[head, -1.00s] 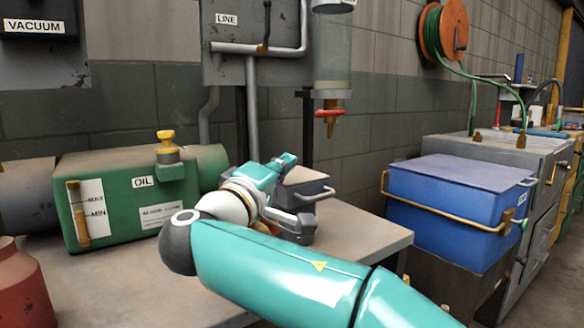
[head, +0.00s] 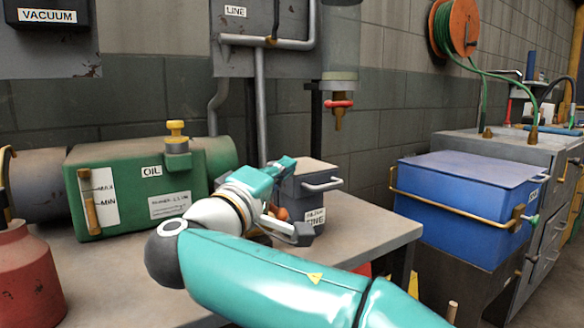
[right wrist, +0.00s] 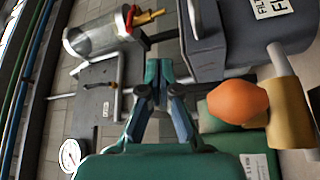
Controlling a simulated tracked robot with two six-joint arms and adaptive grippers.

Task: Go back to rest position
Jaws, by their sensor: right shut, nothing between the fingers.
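My right arm comes in from the bottom right in the head view. Its teal gripper (head: 284,164) is beside a dark grey box (head: 308,185) with a pale handle, and the arm partly hides that box. I cannot tell from the head view whether they touch. In the right wrist view the two dark fingers (right wrist: 158,82) are shut together with nothing between them. An orange knob (right wrist: 238,101) is to the right of the fingers there, apart from them. My left gripper is not in view.
A green oil tank (head: 135,185) with a yellow cap stands on the grey worktop (head: 365,232). A red can (head: 25,280) is at the left. A blue lidded bin (head: 460,210) is at the right. A red-handled tap (head: 339,104) hangs above the worktop.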

